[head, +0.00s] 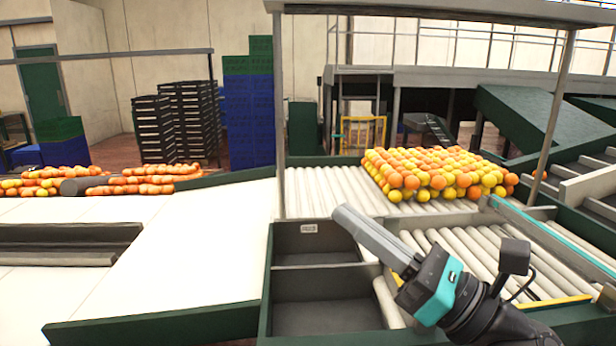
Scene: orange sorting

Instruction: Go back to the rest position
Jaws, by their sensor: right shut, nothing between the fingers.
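My right gripper (347,217) is shut and empty. Its arm comes in from the lower right, and the long grey fingers point up and left. The fingertips are in the air over the back right part of the dark two-compartment bin (322,268). No fruit is at the fingertips. My left gripper is not in the head view.
A heap of oranges and yellow fruit (430,172) lies on the roller conveyor (320,190) behind my right gripper. More rollers lie to the right. A white sloping surface (190,250) is clear at left. A metal post (279,120) rises behind the bin.

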